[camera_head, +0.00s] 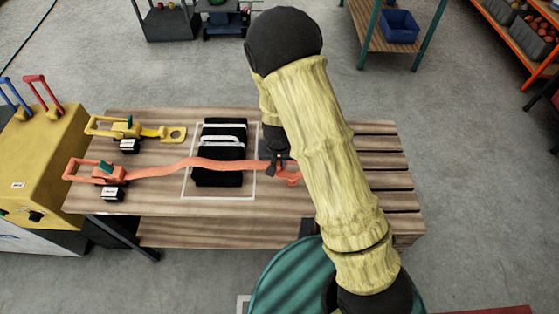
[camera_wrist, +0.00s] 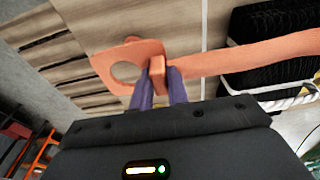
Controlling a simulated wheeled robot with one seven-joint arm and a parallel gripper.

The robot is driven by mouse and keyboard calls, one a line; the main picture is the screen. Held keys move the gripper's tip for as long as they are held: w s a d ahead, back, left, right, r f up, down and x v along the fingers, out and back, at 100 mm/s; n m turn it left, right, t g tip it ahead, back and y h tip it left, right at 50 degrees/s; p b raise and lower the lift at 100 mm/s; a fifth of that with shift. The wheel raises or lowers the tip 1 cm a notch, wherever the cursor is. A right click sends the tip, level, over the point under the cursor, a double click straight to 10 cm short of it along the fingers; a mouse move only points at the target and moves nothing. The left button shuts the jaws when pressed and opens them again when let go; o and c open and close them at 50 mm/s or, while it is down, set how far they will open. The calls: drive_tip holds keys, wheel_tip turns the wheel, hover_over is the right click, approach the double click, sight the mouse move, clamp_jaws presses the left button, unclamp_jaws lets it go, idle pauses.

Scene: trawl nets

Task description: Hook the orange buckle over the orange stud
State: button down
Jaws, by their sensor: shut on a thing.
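The orange buckle (camera_wrist: 110,62) is a flat plate with a round hole, at the end of an orange strap (camera_wrist: 250,55). My gripper (camera_wrist: 158,78) is shut on the buckle's raised tab, between the hole and the strap. In the head view, the buckle (camera_head: 293,179) shows just right of the black bundle, beside my gripper (camera_head: 278,162), partly behind my arm. The strap (camera_head: 190,162) crosses the black bundle from the orange ratchet (camera_head: 105,172). A small orange bump shows at the buckle's far edge in the wrist view; I cannot tell whether it is the stud.
The black bundle (camera_head: 220,178) lies inside a white outline on the slatted wooden table (camera_head: 160,195). A yellow ratchet (camera_head: 120,128) with a yellow buckle (camera_head: 174,134) lies at the back left. A yellow cabinet with levers (camera_head: 40,135) stands left. My arm covers the table's right part.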

drive_tip(key=shift+f+b, duration=2.75)
drive_tip(key=shift+f, duration=1.1)
drive_tip(key=c, duration=1.3)
unclamp_jaws()
drive_tip(key=shift+w, duration=0.1)
drive_tip(key=shift+w+d, duration=0.1)
drive_tip(key=shift+d, duration=0.1)
drive_tip(key=shift+a, duration=0.15)
